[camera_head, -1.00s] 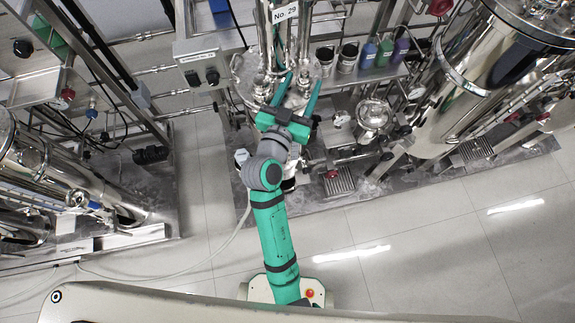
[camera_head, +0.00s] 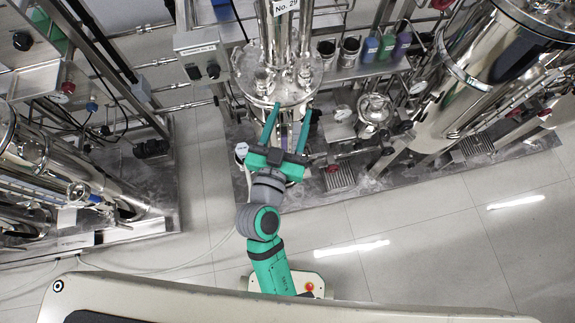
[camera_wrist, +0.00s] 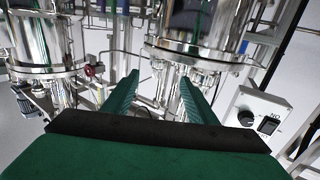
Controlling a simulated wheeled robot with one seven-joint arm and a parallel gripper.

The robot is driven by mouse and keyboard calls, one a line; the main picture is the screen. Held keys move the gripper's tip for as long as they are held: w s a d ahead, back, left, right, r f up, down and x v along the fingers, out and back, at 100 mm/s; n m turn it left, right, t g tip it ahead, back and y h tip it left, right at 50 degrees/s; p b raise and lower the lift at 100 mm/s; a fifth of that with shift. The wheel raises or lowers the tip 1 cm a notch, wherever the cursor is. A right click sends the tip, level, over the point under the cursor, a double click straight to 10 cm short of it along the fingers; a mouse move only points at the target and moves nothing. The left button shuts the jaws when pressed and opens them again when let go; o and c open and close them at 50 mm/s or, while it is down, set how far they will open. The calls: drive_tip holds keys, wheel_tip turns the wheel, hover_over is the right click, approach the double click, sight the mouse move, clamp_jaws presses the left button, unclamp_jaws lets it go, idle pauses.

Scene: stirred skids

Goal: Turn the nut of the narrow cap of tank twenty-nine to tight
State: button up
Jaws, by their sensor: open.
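Tank twenty-nine (camera_head: 268,97) is a shiny steel vessel at the top centre of the head view, with a "No. 29" sign (camera_head: 285,5) above it. Its round lid carries several small steel fittings (camera_head: 262,76). Which of them is the narrow cap, and its nut, is too small to tell. My gripper (camera_head: 292,109) is open and empty. In the head view its long green fingers point up the picture, with the tips by the lid's near edge. In the wrist view the fingers (camera_wrist: 160,79) are apart, with steel pipework and vessels beyond them.
A grey control box (camera_head: 202,57) with black knobs is left of the tank. Coloured bottles (camera_head: 387,46) stand on a shelf to the right. A large steel vessel (camera_head: 450,90) is farther right, and more steel equipment (camera_head: 70,165) is at left. The front floor is clear.

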drive_tip(key=s+f+n+g+y, duration=0.1)
drive_tip(key=s+f+y, duration=0.1)
drive_tip(key=s+f, duration=0.4)
drive_tip(key=s+d+f+n+g+y, duration=0.1)
drive_tip(key=s+f, duration=0.5)
drive_tip(key=s, duration=0.7)
drive_tip(key=shift+f+n+y, duration=0.15)
drive_tip(key=shift+n+y, duration=0.45)
drive_tip(key=shift+d, duration=0.1)
